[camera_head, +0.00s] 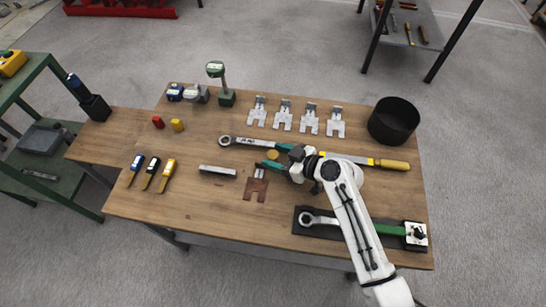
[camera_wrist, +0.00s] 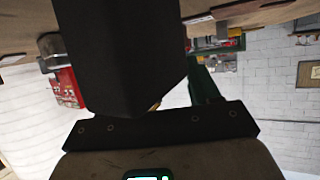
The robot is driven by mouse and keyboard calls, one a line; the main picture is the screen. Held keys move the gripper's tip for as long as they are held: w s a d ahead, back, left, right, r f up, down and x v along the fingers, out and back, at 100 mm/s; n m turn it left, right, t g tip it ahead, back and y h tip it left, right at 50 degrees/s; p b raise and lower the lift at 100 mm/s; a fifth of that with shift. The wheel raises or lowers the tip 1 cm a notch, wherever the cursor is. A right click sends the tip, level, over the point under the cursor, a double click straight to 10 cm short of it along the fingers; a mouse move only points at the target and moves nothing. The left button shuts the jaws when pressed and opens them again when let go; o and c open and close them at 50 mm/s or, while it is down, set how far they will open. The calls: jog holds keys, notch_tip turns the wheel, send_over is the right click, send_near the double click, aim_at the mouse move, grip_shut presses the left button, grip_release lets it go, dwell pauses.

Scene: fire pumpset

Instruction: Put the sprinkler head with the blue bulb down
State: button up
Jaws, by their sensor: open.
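My gripper (camera_head: 274,156) is open, low over the middle of the wooden table in the head view. A small round brass-coloured piece (camera_head: 272,155) shows between its fingertips; it may be the sprinkler head. It is too small to make out a blue bulb, and I cannot tell whether it rests on the table. In the wrist view a large dark block fills the middle, and a small yellow bit (camera_wrist: 155,105) shows at its lower edge. The fingertips are not clear there.
The wooden table (camera_head: 200,205) has a combination wrench (camera_head: 240,141) beside my gripper and a copper-coloured plate (camera_head: 256,189) in front of it. Several silver plates (camera_head: 283,115) stand behind. A black bin (camera_head: 393,121) is at right.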

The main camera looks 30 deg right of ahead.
jog(key=c, duration=1.1)
grip_shut()
jog(key=shift+r, duration=0.15)
